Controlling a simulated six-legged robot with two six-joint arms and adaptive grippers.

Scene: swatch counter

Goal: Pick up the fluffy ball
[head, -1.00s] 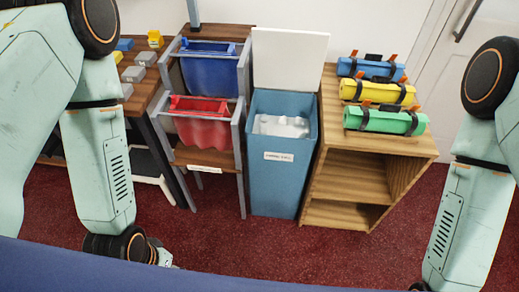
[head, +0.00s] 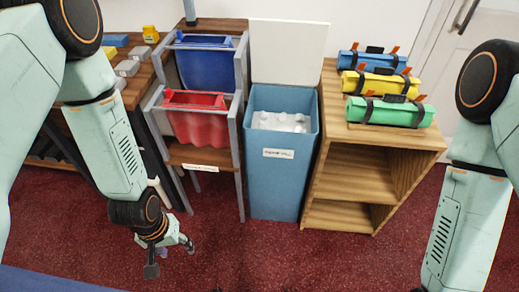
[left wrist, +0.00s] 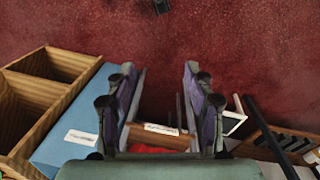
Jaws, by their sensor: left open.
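I cannot make out a fluffy ball in either view. My left gripper (head: 171,256) hangs over the red carpet, in front of the low rack of bins. In the left wrist view my left gripper (left wrist: 159,75) shows its two fingers well apart, with nothing between them. My right arm comes down along the right edge of the head view, and its gripper is out of frame.
A blue lidded bin (head: 284,178) holding white lumpy items stands at the centre. Left of it are a blue bin (head: 207,66) and a red bin (head: 196,127). A wooden shelf (head: 349,215) carries blue, yellow and green rolls. Red carpet (head: 250,255) is open in front.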

